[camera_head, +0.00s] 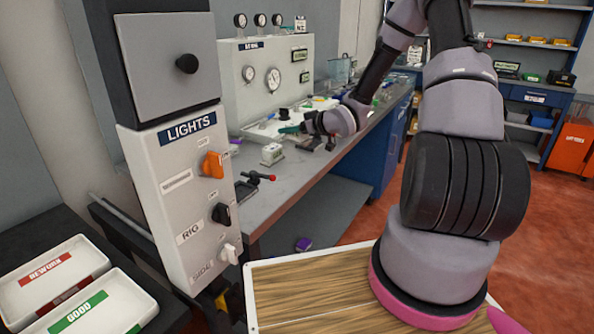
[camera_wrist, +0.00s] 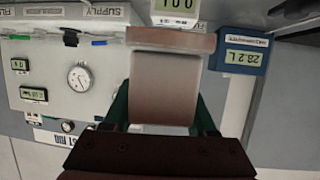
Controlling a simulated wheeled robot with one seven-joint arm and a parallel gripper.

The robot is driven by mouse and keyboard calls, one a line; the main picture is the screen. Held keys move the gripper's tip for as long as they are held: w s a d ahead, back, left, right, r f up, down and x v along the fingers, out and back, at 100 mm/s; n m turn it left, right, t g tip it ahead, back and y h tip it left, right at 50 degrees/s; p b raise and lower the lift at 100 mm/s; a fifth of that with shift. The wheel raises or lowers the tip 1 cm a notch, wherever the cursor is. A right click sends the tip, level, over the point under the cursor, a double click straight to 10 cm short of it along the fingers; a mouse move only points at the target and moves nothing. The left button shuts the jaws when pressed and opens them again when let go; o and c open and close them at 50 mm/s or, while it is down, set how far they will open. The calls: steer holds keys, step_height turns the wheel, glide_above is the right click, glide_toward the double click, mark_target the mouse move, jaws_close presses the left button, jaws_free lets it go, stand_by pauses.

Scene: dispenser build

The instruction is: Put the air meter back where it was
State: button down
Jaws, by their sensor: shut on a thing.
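My gripper (camera_wrist: 164,108) is shut on a plain grey-brown block (camera_wrist: 165,88), held between its two green fingers. The block widens into a lip at its far end. No label or display shows on it, so I cannot tell from its face whether it is the air meter. In the head view my gripper (camera_head: 291,129) is small and reaches over the bench in front of the gauge panel; the held block is not clear there. A small white device (camera_head: 272,153) stands on the bench nearer than the gripper.
In the wrist view a blue box with a display (camera_wrist: 243,53) is right of the block, and a white gauge panel (camera_wrist: 50,85) is left. A red-tipped lever (camera_head: 258,177) is on the bench (camera_head: 300,175). The LIGHTS switch panel (camera_head: 185,200) rises at the near left.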

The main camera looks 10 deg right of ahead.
steer(key=shift+s+a+n+g+y, duration=0.15)
steer(key=shift+a+n+g+y, duration=0.05)
steer(key=shift+n+g+y, duration=0.25)
steer(key=shift+f, duration=0.25)
step_height(320, 180, down, 10)
steer(key=shift+r, duration=0.2)
steer(key=shift+f, duration=0.1)
steer(key=shift+c, duration=1)
jaws_free()
